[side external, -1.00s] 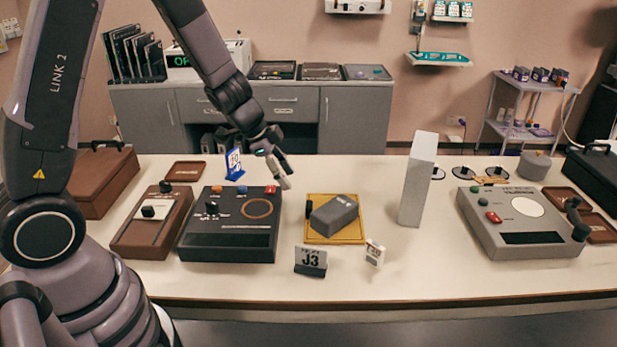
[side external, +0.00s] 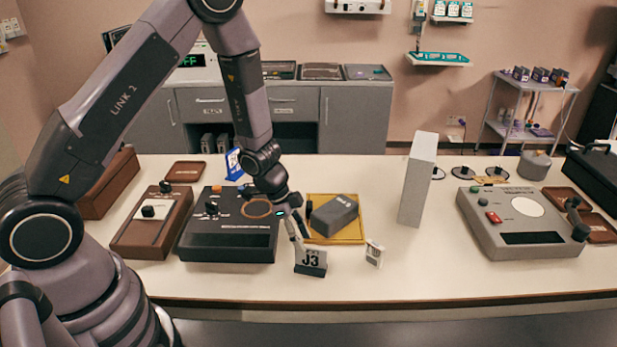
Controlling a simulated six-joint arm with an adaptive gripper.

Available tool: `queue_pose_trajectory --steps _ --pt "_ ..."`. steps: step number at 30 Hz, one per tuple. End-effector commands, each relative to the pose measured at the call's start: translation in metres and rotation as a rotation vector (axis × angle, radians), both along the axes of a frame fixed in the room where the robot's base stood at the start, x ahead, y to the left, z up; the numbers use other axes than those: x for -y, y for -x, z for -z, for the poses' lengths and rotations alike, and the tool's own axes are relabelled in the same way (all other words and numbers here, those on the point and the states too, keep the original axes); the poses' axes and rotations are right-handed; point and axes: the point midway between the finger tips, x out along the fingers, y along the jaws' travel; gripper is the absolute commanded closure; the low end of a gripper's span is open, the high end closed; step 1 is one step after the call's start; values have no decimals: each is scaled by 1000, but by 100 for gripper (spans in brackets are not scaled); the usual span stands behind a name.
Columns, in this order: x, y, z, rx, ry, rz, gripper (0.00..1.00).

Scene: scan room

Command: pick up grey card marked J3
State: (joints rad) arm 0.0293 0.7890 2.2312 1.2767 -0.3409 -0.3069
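The grey card marked J3 (side external: 313,256) stands upright in a dark holder at the front of the table, left of a small white card. My gripper (side external: 298,236) points down just above and behind the card's upper left edge. Its fingertips look very close to the card, but I cannot tell whether they touch it. The fingers are small and seen nearly edge-on, so their opening is unclear. The card's upper left part is partly covered by the fingers.
A yellow tray (side external: 352,239) with a grey block (side external: 335,214) lies just behind the card. A black console (side external: 225,244) is to the left and a tall pale block (side external: 417,180) to the right. The table front is clear.

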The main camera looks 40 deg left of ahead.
Motion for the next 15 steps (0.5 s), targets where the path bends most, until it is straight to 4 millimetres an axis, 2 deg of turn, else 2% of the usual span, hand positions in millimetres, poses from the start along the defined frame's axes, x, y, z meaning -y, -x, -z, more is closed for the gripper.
queue_pose_trajectory --steps 9,15 --pt "17 -8 40 -2 -1 2 65" --pt "18 -10 45 0 -2 1 65"
